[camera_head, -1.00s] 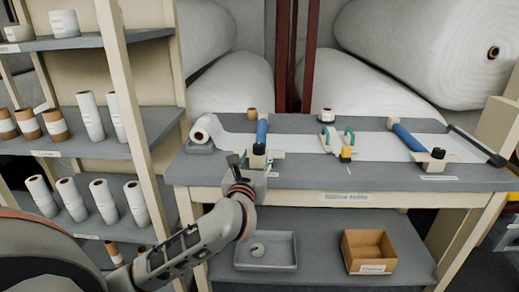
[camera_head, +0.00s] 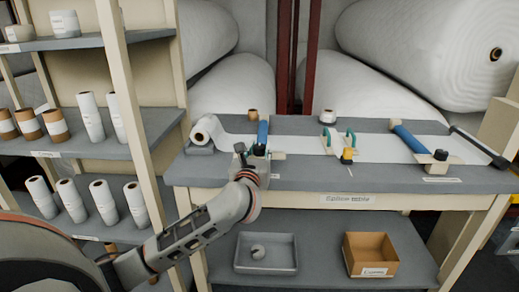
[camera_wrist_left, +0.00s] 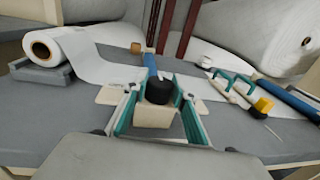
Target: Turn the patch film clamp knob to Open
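A black knob (camera_wrist_left: 160,91) sits on a pale block at the near end of a blue clamp bar (camera_head: 263,133), at the left of the workbench. It also shows in the head view (camera_head: 259,150), partly covered by my gripper. My left gripper (camera_head: 250,158) is at this knob. In the left wrist view its teal fingers (camera_wrist_left: 158,97) are spread, one on each side of the knob, with gaps visible. A second black knob (camera_head: 440,154) is on the right blue bar (camera_head: 410,138). I cannot read the knob markings. My right gripper is not in view.
A white film strip runs across the workbench (camera_head: 400,178) from a roll (camera_head: 206,128) under both bars. A teal-handled tool with a yellow part (camera_head: 346,155) lies between them. A grey tray (camera_head: 266,266) and a brown box (camera_head: 370,242) are on the lower shelf.

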